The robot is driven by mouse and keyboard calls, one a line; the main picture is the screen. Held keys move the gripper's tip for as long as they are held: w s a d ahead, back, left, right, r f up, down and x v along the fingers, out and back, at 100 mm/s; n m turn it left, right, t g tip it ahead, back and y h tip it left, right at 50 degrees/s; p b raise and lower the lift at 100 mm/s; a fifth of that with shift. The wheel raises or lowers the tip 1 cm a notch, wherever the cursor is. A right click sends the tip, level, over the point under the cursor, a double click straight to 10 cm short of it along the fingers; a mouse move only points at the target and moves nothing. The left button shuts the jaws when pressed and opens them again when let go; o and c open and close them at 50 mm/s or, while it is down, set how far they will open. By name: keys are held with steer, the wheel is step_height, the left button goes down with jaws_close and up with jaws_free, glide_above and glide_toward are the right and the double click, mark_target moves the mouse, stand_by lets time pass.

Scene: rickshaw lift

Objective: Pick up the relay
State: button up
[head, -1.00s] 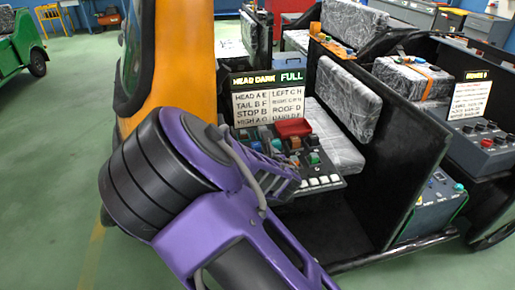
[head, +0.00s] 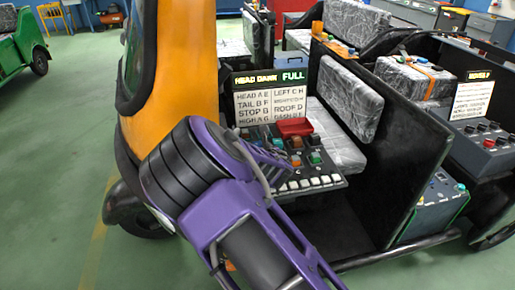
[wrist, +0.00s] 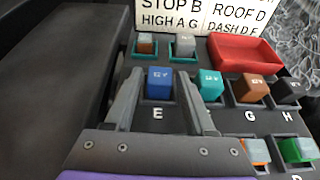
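A blue relay (wrist: 159,84) sits upright in the socket marked E on the dark panel, seen in the wrist view. My gripper (wrist: 160,72) is open, with one finger on each side of this relay and a small gap at each side. A teal relay (wrist: 210,85) stands just right of the right finger. A brown relay (wrist: 252,88) stands over G and a black one (wrist: 288,90) over H. In the head view, my arm hides much of the panel's left side, and the fingers are hard to make out.
A red tray (wrist: 243,56) lies behind the relays, below a white label board (wrist: 205,16). Two more relays sit in sockets at the back left of the panel. Orange (wrist: 255,152) and green (wrist: 298,150) relays are at front right. A dark wall (wrist: 50,85) rises at left.

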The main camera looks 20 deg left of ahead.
jaws_close()
